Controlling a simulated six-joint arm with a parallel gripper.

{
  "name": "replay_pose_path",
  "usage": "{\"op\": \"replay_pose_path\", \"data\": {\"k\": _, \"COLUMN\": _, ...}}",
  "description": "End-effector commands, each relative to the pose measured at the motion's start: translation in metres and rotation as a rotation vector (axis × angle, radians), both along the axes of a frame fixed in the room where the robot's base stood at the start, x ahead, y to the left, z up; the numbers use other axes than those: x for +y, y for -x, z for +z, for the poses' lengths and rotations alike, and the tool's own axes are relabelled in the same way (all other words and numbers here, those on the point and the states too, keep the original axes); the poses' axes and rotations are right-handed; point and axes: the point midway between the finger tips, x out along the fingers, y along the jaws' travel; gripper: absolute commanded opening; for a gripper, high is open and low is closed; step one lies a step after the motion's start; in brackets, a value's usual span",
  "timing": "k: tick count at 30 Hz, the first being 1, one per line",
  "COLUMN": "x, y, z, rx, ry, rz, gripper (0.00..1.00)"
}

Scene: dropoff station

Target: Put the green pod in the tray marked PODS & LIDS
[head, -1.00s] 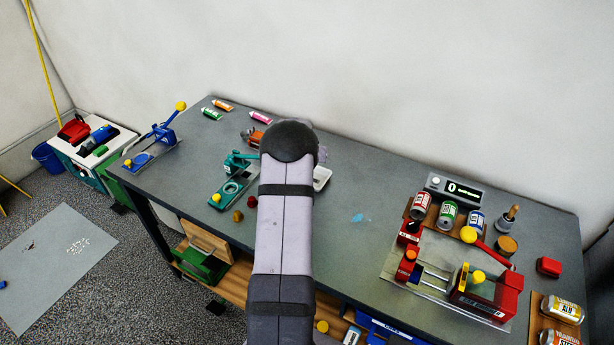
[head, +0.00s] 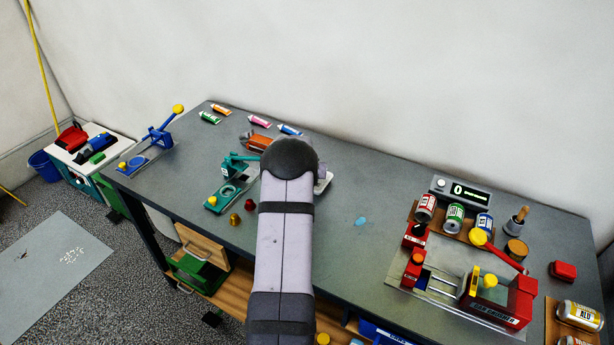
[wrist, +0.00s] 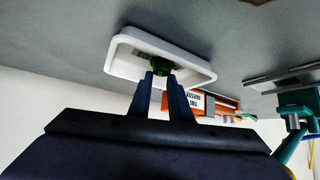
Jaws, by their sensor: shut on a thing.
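In the wrist view, my gripper (wrist: 160,78) is shut on the green pod (wrist: 162,65). The pod shows as a small dark green piece between the fingertips, against the inside of the white tray (wrist: 203,76). I cannot tell whether the pod touches the tray floor or hangs just above it. In the head view, a pale edge of this tray (head: 324,183) shows to the right of my arm. My arm hides the gripper and pod there. No marking is readable on the tray.
A teal press (head: 222,193) stands left of my arm, with a gold pod (head: 235,219) and a dark red pod (head: 249,204) near it. An orange labelled item (head: 258,143) lies behind. A red press (head: 490,298) and cans (head: 454,216) stand right.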

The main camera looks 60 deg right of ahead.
Motion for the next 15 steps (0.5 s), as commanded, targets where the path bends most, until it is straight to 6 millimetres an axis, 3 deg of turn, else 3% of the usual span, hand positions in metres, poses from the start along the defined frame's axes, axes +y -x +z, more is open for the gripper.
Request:
{"op": "replay_pose_path", "data": {"k": 10, "x": -0.0001, "y": 0.0000, "z": -0.0035, "rx": 0.000, "ry": 0.000, "rz": 0.000, "gripper": 0.07}}
{"op": "replay_pose_path", "data": {"k": 12, "x": -0.0001, "y": 0.0000, "z": -0.0019, "rx": 0.000, "ry": 0.000, "rz": 0.000, "gripper": 0.32}}
{"op": "replay_pose_path", "data": {"k": 15, "x": -0.0001, "y": 0.0000, "z": -0.0019, "rx": 0.000, "ry": 0.000, "rz": 0.000, "gripper": 0.36}}
